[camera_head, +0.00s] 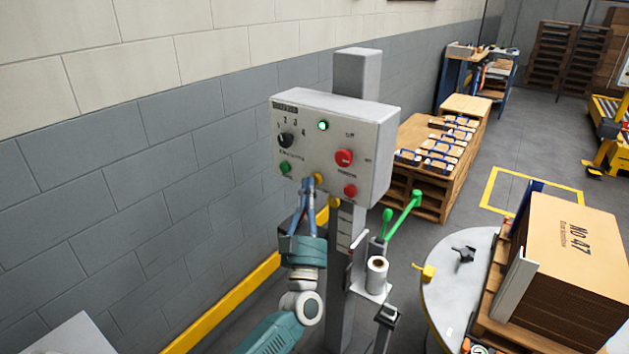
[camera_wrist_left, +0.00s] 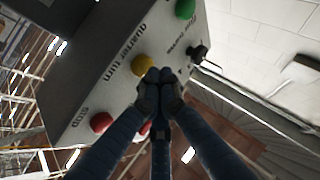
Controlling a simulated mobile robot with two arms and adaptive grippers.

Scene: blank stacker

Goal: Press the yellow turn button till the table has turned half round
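The yellow turn button (camera_head: 318,177) is on the lower front of a grey control box (camera_head: 372,140), between a green button (camera_head: 284,168) and a red one (camera_head: 350,190). My left gripper (camera_head: 314,182) is at the button and partly covers it. In the left wrist view the yellow button (camera_wrist_left: 143,65) shows beside the words "quarter turn". The left gripper's fingertips (camera_wrist_left: 160,78) are together with nothing between them, close to the button's edge. I cannot tell whether they touch it. The round table (camera_head: 440,290) carries a stack of brown cardboard (camera_head: 575,260). My right gripper is not in view.
The box sits on a grey post (camera_head: 356,70) near the block wall. A lit green lamp (camera_head: 323,126), a black dial (camera_head: 286,140) and a larger red button (camera_head: 344,157) are close by. Green-knobbed levers (camera_head: 404,213) and a paper roll (camera_head: 377,275) stand below right.

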